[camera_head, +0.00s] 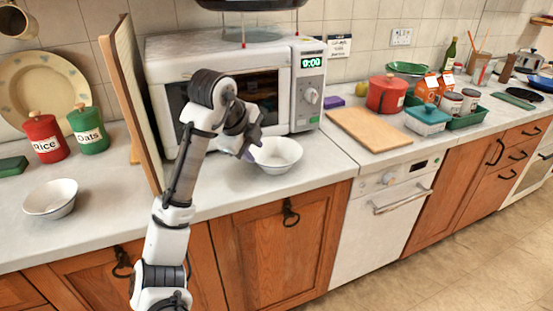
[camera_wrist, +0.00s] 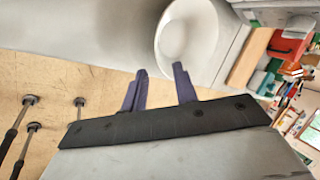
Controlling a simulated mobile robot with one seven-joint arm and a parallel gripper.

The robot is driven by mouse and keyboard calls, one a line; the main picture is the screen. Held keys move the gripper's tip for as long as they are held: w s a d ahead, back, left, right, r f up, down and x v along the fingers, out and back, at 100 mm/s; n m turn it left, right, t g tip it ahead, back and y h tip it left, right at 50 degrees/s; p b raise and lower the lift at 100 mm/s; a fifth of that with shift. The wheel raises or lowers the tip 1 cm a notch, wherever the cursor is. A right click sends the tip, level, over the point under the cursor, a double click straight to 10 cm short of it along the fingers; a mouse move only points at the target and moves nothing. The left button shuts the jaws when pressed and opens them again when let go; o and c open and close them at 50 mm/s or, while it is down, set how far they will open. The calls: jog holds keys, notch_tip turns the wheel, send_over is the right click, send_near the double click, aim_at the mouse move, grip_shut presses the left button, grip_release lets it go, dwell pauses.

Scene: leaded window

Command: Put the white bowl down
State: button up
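A white bowl (camera_head: 275,154) stands upright on the counter in front of the microwave. My gripper (camera_head: 248,148) is at its left side, close to the rim. A second white bowl (camera_head: 50,199) stands on the counter at the far left.
A microwave (camera_head: 235,90) stands behind the bowl, with a tall wooden board (camera_head: 130,100) at its left. A wooden cutting board (camera_head: 368,129) lies to the right. Red and green canisters (camera_head: 45,137) stand at the left.

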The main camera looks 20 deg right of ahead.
aim_at(262, 163)
jog(key=p+x, duration=0.2)
jog(key=x, duration=0.7)
jog(key=shift+a, duration=0.15)
jog(key=shift+c, duration=0.3)
grip_shut()
